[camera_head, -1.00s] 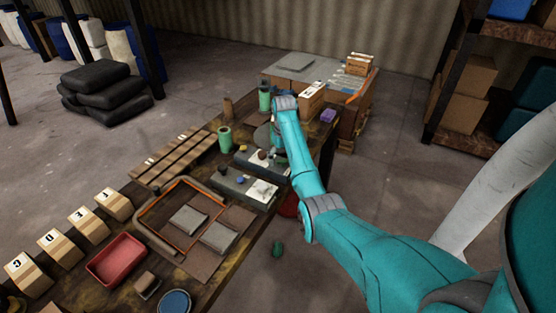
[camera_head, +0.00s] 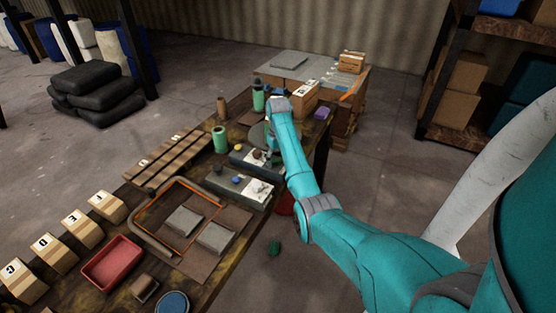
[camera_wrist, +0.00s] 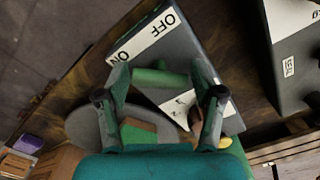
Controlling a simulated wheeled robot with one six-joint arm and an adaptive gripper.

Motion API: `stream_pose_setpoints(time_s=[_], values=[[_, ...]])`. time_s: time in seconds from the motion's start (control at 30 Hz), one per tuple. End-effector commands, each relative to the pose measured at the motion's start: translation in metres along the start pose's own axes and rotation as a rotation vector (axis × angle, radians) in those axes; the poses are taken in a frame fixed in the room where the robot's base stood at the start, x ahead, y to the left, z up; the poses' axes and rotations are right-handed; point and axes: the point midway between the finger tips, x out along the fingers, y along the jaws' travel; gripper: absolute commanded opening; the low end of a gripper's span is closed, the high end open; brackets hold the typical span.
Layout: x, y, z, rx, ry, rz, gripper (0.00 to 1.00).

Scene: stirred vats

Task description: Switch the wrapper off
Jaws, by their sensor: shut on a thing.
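In the wrist view a dark grey control box (camera_wrist: 190,55) carries a white label (camera_wrist: 150,38) reading OFF at its upper end and ON at its lower end. My gripper (camera_wrist: 161,78) is at this box, with its two fingers at either end of a green bar-shaped handle (camera_wrist: 158,77), shut on it. The handle lies beside the ON end of the label. Its mount is partly hidden by the fingers. In the head view my arm hides the fingertips. Nothing legible in the pictures names the box as the wrapper.
A second labelled grey box (camera_wrist: 297,50) stands to the right in the wrist view. A grey round disc (camera_wrist: 85,125) is close by my left finger. In the head view, a red tray (camera_head: 111,263), several cartons and a green cylinder (camera_head: 220,139) crowd the table.

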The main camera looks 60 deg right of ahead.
Motion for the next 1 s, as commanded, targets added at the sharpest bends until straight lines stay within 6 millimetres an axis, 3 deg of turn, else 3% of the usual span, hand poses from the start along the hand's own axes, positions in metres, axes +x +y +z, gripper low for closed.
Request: stream_pose_setpoints(time_s=[0.37,1.0], values=[[0.0012,-0.0001,0.0006,0.207,-0.002,-0.001,0.33],[0.0017,0.0004,0.0013,0.812,-0.003,0.0,0.33]])
